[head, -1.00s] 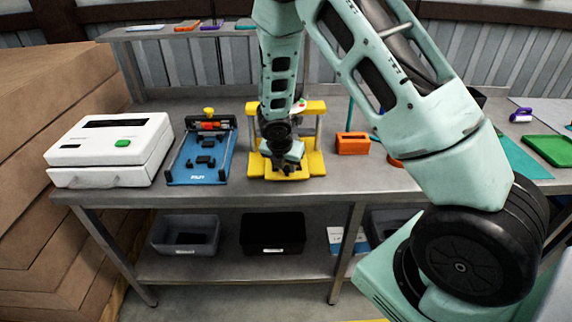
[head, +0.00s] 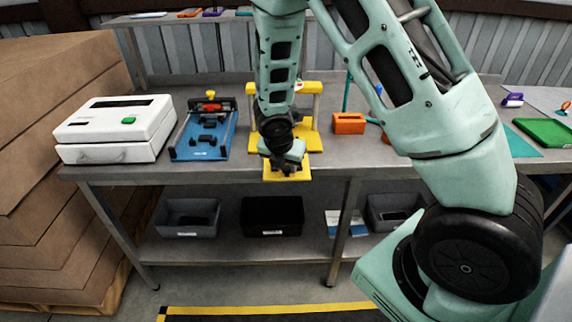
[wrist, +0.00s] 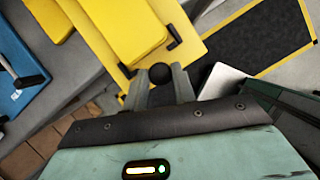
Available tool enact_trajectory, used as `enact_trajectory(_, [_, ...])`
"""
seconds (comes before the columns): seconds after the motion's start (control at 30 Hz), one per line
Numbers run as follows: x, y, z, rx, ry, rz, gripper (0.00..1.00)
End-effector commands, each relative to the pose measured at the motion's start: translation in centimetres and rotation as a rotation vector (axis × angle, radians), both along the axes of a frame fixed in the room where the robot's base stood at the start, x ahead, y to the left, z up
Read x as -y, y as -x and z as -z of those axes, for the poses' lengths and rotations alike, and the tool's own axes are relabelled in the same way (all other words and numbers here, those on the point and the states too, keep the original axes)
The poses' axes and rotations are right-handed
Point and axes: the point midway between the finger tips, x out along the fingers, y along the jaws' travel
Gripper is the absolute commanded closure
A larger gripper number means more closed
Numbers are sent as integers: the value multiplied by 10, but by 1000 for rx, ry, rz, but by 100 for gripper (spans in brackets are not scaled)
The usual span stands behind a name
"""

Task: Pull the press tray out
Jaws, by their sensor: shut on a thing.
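The yellow press (head: 311,112) stands on the grey bench, partly hidden behind my arm. Its flat yellow tray (head: 302,173) sticks out toward me past the bench's front edge. The tray also fills the upper middle of the wrist view (wrist: 186,22). My gripper (head: 287,170) is at the tray's front, pointing down. In the wrist view, my gripper (wrist: 160,88) is shut on a round black knob (wrist: 158,72) beside the tray's edge. How the knob joins the tray is mostly hidden.
A blue fixture (head: 203,150) and a white case (head: 115,128) stand left of the press. An orange block (head: 349,123) is to its right. Dark bins (head: 272,216) sit on the shelf below. Stacked cartons (head: 60,130) fill the far left. Floor before the bench is clear.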

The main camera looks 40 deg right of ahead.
Motion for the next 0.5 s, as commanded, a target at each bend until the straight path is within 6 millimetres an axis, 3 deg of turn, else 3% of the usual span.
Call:
enact_trajectory(0.1, [0, -1, -1, 1, -1, -2, 100])
enact_trajectory(0.13, [0, -1, -1, 2, -1, -1, 71])
enact_trajectory(0.2, [0, -1, -1, 2, -1, -1, 52])
enact_trajectory(0.5, [0, 0, -1, 1, -1, 0, 52])
